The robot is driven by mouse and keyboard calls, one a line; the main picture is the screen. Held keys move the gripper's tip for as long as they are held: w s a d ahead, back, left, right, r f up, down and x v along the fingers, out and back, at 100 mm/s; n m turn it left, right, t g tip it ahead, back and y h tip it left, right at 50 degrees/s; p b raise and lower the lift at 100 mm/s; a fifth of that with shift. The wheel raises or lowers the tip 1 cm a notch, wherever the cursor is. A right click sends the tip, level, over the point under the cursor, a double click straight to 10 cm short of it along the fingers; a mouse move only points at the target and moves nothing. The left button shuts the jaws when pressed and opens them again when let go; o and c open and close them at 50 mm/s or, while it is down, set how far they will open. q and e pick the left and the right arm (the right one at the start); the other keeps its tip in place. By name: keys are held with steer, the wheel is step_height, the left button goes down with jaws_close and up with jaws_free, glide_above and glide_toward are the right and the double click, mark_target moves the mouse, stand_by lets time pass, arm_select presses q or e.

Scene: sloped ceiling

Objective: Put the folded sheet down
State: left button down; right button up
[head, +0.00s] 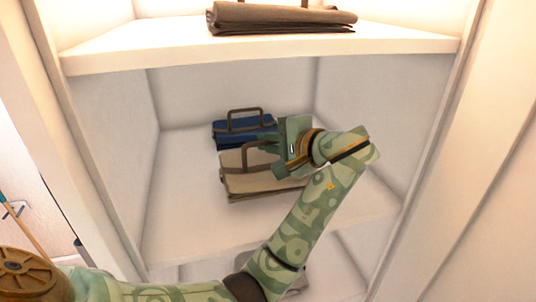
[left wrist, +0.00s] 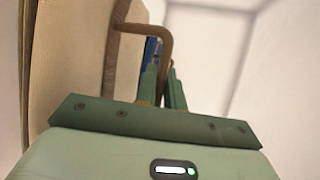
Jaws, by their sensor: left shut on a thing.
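The folded sheet (head: 262,183) is beige with a brown carrying handle, in the middle compartment of the cupboard. My left gripper (head: 268,145) reaches in from the right side of it and is shut on its handle. In the left wrist view, the brown handle (left wrist: 150,30) runs down to between the fingers (left wrist: 163,92), and the beige sheet (left wrist: 72,60) stands at the left. The sheet is low over the middle shelf (head: 185,220); I cannot tell whether its underside touches. My right gripper is not in view.
A blue folded item (head: 230,133) with a handle lies just behind the sheet. A dark brown one (head: 280,20) lies on the upper shelf (head: 130,55). Side walls close in the compartment. The shelf is bare to the left and in front.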

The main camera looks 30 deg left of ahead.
mark_target(257, 152)
arm_select(q)
step_height(257, 152, down, 3)
steer(key=c, duration=1.5)
jaws_free()
steer(key=shift+r, duration=0.1)
